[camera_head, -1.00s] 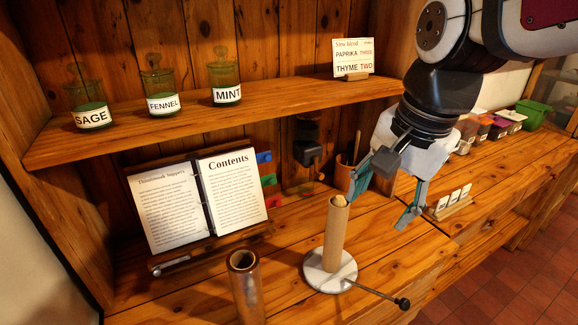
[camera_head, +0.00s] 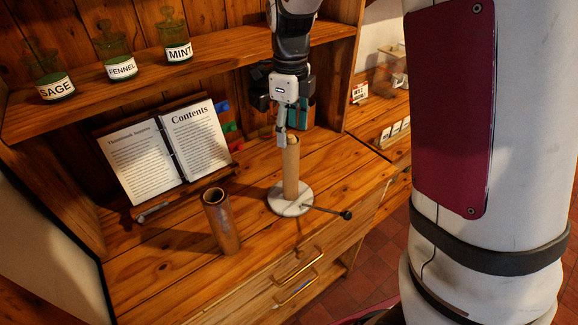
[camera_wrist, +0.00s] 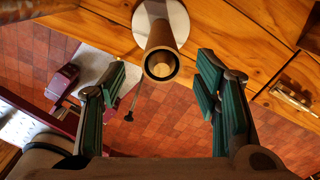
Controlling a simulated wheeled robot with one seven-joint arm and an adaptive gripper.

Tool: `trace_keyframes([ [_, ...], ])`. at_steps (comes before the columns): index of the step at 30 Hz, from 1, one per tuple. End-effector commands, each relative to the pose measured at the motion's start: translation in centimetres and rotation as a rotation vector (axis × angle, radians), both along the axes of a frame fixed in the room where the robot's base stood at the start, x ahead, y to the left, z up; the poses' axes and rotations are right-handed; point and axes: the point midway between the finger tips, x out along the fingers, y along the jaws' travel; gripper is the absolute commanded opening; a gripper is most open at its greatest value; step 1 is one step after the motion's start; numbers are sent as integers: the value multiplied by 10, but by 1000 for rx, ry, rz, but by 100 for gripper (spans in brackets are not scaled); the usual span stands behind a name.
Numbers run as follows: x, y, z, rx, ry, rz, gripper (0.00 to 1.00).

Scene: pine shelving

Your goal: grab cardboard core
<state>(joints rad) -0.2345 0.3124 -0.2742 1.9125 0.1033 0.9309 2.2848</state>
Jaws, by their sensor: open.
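The cardboard core (camera_head: 291,172) is a plain tan tube standing upright on a round white base (camera_head: 280,206) on the wooden counter. My gripper (camera_head: 284,130) is at the tube's upper end in the head view, with one finger overlapping its far side. In the wrist view my gripper (camera_wrist: 161,80) is open, with teal-padded fingers spread left and right. The core (camera_wrist: 162,40) shows between them toward the top, its open end facing the camera. No finger appears to touch it in this view.
A darker brown tube (camera_head: 221,222) stands to the left. A thin rod with a black knob (camera_head: 346,214) sticks out from the white base. An open book (camera_head: 165,150) on a stand is behind left. Labelled jars (camera_head: 121,66) stand on the shelf above.

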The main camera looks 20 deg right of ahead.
Motion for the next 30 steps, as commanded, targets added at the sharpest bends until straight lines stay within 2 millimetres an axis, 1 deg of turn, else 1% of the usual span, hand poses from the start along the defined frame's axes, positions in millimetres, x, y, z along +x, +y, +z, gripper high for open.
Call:
trace_keyframes([
  [1, -1, 0, -10, 0, 4, -1, 56],
  [4, -1, 0, -27, 0, 4, 0, 56],
  [7, -1, 0, -38, 0, 1, 0, 56],
  [13, -1, -1, -49, 0, 1, 1, 56],
  [21, -1, -2, -86, 0, 3, 1, 56],
  [24, 0, -2, -94, -1, 1, 2, 56],
  [30, 0, -2, -96, 0, -1, 2, 56],
])
